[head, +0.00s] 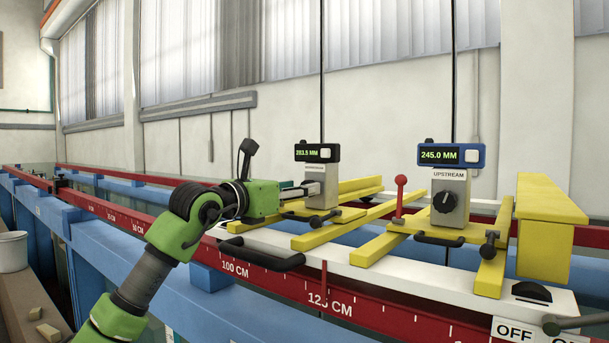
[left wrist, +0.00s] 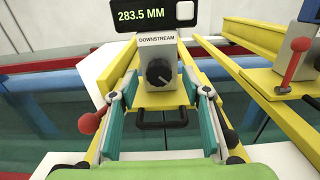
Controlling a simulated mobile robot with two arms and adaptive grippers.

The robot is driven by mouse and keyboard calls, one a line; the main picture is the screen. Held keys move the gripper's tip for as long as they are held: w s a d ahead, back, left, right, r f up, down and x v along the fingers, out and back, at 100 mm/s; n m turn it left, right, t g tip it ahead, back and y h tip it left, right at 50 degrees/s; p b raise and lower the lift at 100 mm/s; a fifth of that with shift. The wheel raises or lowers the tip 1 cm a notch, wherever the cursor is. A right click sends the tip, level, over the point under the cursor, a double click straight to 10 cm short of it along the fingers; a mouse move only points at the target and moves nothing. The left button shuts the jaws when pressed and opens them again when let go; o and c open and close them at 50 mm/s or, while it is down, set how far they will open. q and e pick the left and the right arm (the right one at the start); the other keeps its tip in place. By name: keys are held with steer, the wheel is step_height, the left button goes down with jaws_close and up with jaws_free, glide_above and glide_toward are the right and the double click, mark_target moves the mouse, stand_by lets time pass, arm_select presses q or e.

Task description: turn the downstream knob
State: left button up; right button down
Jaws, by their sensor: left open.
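The downstream knob (left wrist: 159,72) is a black round knob on a grey box (left wrist: 157,52) labelled DOWNSTREAM. A black display (left wrist: 157,17) above it reads 283.5 MM. In the head view my left gripper (head: 312,190) reaches in from the left to the front of this box (head: 314,173) and hides the knob. In the left wrist view my left gripper (left wrist: 160,95) is open, with its teal-lined fingers spread to either side below the knob. Nothing is between the fingers, and I see no contact with the knob. My right gripper is not in view.
The upstream box with its black knob (head: 445,202) and blue-framed display (head: 451,155) reading 245.0 MM stands to the right. A red-topped lever (head: 400,190) is between the boxes. Yellow rails, black handles (head: 262,256) and a red scale rail (head: 345,301) surround them.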

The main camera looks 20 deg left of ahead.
arm_select(q)
steer(key=p+x, duration=0.1)
steer(key=x, duration=0.2)
steer(key=shift+a+f, duration=0.1)
steer(key=shift+f, duration=0.05)
steer(key=c, duration=1.1)
steer(key=n+b, duration=0.2)
steer(key=b, duration=0.1)
steer(key=shift+f+n, duration=0.2)
steer(key=shift+n, duration=0.1)
steer(key=n+b, duration=0.7)
steer(key=n, duration=0.6)
steer(key=shift+w+a+n, duration=0.1)
steer(key=shift+a+n, duration=0.05)
steer(key=shift+n, duration=0.15)
steer(key=n+b, duration=0.1)
steer(key=n, duration=0.2)
steer(key=shift+f, duration=0.1)
steer(key=shift+n+b, duration=0.65)
steer(key=shift+n, duration=1.15)
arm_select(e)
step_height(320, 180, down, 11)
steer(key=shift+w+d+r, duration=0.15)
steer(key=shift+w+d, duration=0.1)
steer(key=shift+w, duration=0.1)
